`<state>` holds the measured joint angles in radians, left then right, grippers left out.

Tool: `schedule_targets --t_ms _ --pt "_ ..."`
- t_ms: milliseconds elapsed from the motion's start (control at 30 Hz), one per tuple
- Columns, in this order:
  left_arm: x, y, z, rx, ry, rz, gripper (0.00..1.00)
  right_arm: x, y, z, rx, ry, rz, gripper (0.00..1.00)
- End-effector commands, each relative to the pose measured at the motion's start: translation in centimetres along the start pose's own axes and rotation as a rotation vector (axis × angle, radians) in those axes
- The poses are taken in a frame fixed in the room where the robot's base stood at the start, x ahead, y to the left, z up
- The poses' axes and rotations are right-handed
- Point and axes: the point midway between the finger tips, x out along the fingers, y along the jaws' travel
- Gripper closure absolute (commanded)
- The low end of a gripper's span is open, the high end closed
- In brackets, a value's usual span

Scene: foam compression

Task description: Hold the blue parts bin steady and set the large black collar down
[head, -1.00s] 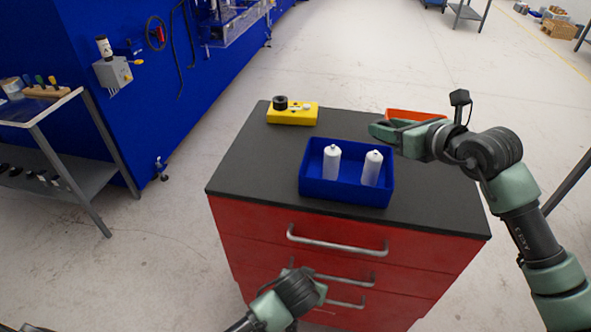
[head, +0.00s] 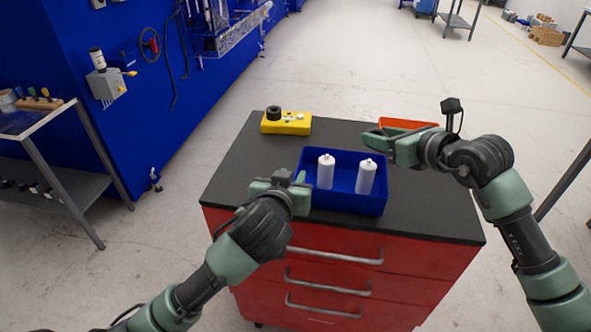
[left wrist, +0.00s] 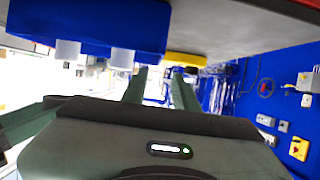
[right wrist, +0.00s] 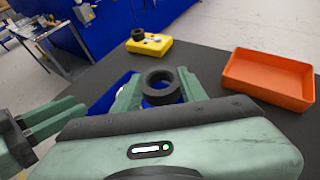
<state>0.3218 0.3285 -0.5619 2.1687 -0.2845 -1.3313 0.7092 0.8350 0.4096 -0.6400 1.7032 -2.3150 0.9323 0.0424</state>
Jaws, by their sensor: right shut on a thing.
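The blue parts bin (head: 345,203) sits on the dark cabinet top with two white bottles standing in it (head: 326,171) (head: 366,177). The large black collar (right wrist: 162,86) is between the fingers of my right gripper (right wrist: 160,92), which is shut on it. In the head view my right gripper (head: 376,139) is above the bin's back right corner; the collar is hidden there. My left gripper (head: 285,178) is open and empty beside the bin's left wall. In the left wrist view the bin (left wrist: 90,25) is to the left of the fingers; I cannot tell whether they touch it.
A yellow block (head: 287,123) with a smaller black ring (head: 274,113) and light small parts sits at the cabinet's back left. An orange tray (head: 408,123) lies behind my right gripper. The cabinet top (head: 245,160) is clear left of the bin.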

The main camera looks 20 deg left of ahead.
Motion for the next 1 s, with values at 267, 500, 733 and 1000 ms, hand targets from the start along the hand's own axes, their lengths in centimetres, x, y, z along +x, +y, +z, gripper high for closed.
schedule_targets --t_ms 267,500,733,1000 --pt "5.4 -0.1 0.1 0.003 -0.003 -0.004 0.71 0.0 0.0 0.0 0.0 0.0 0.0 0.98" --pt "9.0 0.0 0.1 0.002 -0.003 -0.002 0.71 0.0 0.0 0.0 0.0 0.0 0.0 0.98" --pt "10.3 0.0 0.1 0.0 -0.003 -0.001 0.71 0.0 0.0 0.0 0.0 0.0 0.0 0.98" --pt "10.3 0.0 0.1 0.0 -0.003 0.0 0.76 0.0 0.0 0.0 0.0 0.0 0.0 0.98"
